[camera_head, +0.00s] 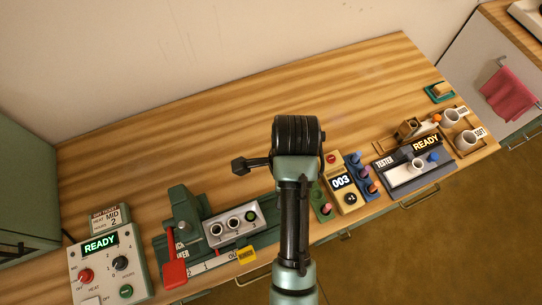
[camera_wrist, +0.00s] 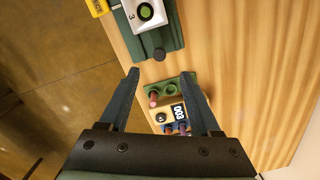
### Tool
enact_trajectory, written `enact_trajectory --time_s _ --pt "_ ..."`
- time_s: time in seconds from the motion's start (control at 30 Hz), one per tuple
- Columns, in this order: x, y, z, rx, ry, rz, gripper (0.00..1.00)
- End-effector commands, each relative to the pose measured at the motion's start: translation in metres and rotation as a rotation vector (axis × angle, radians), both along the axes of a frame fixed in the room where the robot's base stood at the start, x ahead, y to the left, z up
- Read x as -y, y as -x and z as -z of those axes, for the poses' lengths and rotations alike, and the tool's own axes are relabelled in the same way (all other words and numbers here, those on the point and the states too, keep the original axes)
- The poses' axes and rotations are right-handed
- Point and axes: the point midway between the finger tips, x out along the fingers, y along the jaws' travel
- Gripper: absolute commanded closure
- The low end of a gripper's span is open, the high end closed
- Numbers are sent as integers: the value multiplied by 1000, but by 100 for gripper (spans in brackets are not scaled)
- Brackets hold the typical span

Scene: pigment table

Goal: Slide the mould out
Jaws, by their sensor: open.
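The mould (camera_head: 233,224) is a pale grey block with three round wells in the green press (camera_head: 187,208) at the front left of the table. Two wells look dark with pale rims, and the right one is green. A strip (camera_head: 212,267) with numbers and a yellow marker runs along the press's front. In the wrist view the mould's green-well end (camera_wrist: 147,13) shows at the top, with a dark knob (camera_wrist: 159,54) beyond it. My gripper (camera_wrist: 162,70) is open and empty, apart from the mould. My arm mostly hides it in the head view.
A green rack (camera_head: 322,205), a cream counter reading 003 (camera_head: 342,183) and a blue rack (camera_head: 358,178) stand right of the press. A tester (camera_head: 412,172) and cups (camera_head: 466,140) stand further right. A READY control box (camera_head: 104,270) is at left. The table's back is clear.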

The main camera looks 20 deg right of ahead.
Motion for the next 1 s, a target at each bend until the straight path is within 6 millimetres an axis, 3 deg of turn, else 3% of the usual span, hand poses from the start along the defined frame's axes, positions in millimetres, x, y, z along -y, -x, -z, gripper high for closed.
enact_trajectory --time_s 0.03,0.17,0.4,0.7,1.0 --pt "1 3 -10 -8 24 0 36" --pt "3 5 -6 -19 50 4 36" --pt "2 6 29 -23 47 3 36" --pt "2 6 90 -19 46 5 36" --pt "2 6 117 -18 47 5 36"
